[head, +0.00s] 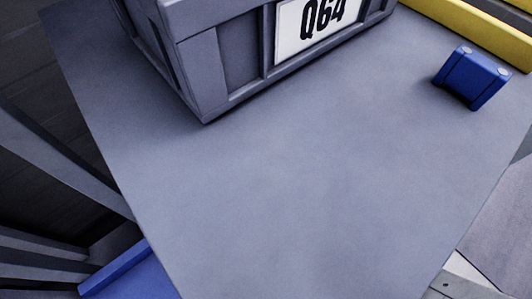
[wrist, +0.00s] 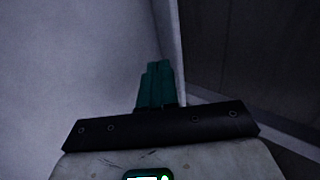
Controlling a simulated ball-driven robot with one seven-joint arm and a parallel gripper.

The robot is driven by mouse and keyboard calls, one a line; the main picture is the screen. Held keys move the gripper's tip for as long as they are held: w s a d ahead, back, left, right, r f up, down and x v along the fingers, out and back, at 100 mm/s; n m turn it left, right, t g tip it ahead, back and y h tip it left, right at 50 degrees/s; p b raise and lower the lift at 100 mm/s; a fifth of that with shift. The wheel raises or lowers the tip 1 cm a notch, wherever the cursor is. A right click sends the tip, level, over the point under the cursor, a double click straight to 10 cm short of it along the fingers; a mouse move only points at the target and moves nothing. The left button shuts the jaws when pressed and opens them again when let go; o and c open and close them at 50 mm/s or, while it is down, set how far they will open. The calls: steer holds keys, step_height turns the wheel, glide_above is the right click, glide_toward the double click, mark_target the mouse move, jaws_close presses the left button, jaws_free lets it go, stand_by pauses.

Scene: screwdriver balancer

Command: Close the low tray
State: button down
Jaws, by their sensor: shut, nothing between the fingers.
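My gripper (wrist: 157,68) shows in the wrist view. Its teal fingers are together with nothing between them. They point at a pale grey surface (wrist: 70,60) and lie close beside a thin pale upright edge (wrist: 168,35); I cannot tell whether they touch it. The head view does not show my gripper. No tray can be made out for certain. A blue part (head: 135,275) shows below the grey worktop at the lower left of the head view, mostly cut off; I cannot tell whether it is the low tray.
On the grey worktop (head: 290,190) stand a grey crate (head: 235,65) labelled Q64 and a small blue block (head: 470,78). A yellow rail (head: 480,30) runs along the back right. The front of the worktop is clear. A dark panel (wrist: 260,45) is right in the wrist view.

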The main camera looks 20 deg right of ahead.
steer(key=s+f+p+v, duration=0.1)
steer(key=p+v, duration=0.7)
steer(key=v, duration=0.3)
steer(key=shift+d, duration=0.25)
steer(key=shift+r, duration=0.1)
